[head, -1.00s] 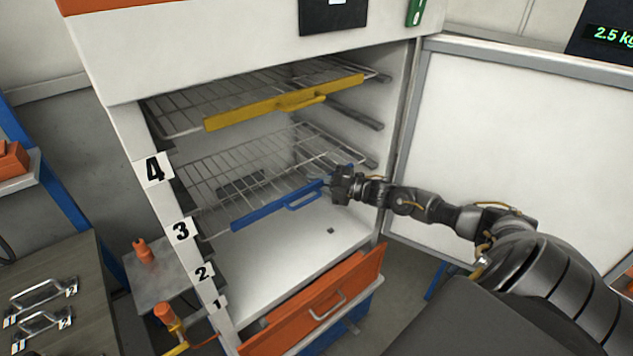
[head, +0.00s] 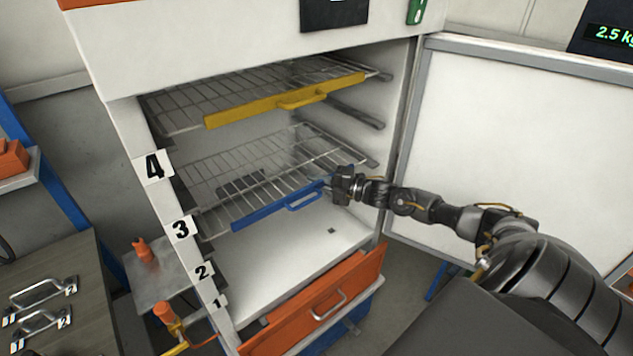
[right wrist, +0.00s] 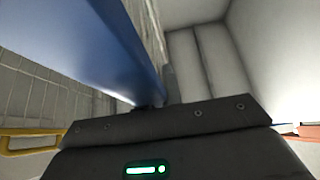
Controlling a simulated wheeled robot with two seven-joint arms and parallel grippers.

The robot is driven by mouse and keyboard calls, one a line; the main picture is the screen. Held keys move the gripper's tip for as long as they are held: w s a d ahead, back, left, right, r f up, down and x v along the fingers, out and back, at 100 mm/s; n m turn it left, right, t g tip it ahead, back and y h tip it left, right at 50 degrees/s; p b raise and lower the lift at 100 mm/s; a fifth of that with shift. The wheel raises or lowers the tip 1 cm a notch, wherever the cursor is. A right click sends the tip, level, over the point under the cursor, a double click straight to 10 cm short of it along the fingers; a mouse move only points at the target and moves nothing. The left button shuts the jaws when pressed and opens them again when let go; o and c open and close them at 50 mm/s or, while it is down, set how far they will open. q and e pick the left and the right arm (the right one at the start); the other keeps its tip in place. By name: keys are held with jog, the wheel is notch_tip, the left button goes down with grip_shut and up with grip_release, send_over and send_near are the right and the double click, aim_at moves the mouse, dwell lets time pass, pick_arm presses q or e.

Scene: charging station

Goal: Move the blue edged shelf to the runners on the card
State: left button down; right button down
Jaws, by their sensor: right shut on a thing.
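The blue edged shelf (head: 265,208) is a wire rack inside the open cabinet, near the label 3 (head: 182,229). My right gripper (head: 337,185) is shut on the right part of its blue front edge, beside the blue handle. The blue edge (right wrist: 115,50) also fills the upper left of the right wrist view, against the dark gripper. The left runners are mostly hidden by the cabinet's front post. My left gripper is not in view.
A yellow edged shelf (head: 290,100) sits above the blue one. Labels 4 (head: 154,168), 2 (head: 203,272) and 1 (head: 219,302) mark the left post. The space below the blue shelf is free. An orange drawer (head: 330,300) stands partly open beneath; the door (head: 520,140) is open right.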

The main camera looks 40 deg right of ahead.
dwell(0.3)
jog(key=c, duration=1.5)
grip_release()
jog(key=shift+f, duration=0.1)
jog(key=shift+b+v, duration=1.3)
jog(key=shift+v, duration=4.1)
jog(key=s+p, duration=0.8)
jog(key=shift+a, duration=0.1)
